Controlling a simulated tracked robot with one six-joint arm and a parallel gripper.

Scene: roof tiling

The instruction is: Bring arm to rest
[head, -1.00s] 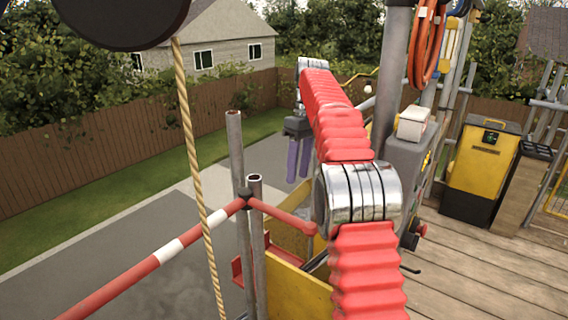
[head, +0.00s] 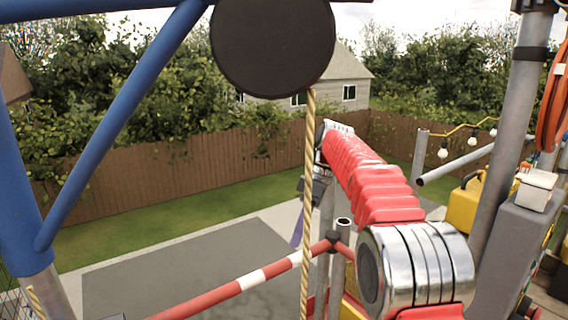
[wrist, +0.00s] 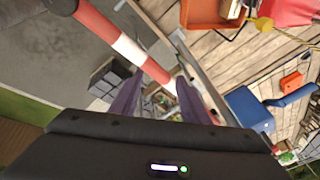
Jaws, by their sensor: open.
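My arm, in red ribbed sleeves with a chrome joint, reaches out over the scaffold edge in the head view. My gripper (wrist: 157,100) shows two purple fingers spread apart in the wrist view, with nothing between them. In the head view one purple finger (head: 297,230) hangs down beyond the rope and rail post; the rest of the gripper is mostly hidden. The red-and-white rail (head: 235,288) passes in front of and below it, and I cannot tell the gap.
A rope (head: 309,180) hangs from a black disc (head: 272,45) left of my arm. A blue frame (head: 115,130) stands at the left. A steel pole (head: 512,130) and a grey box (head: 520,235) stand right. The wrist view shows an orange tray (wrist: 207,14) on planks.

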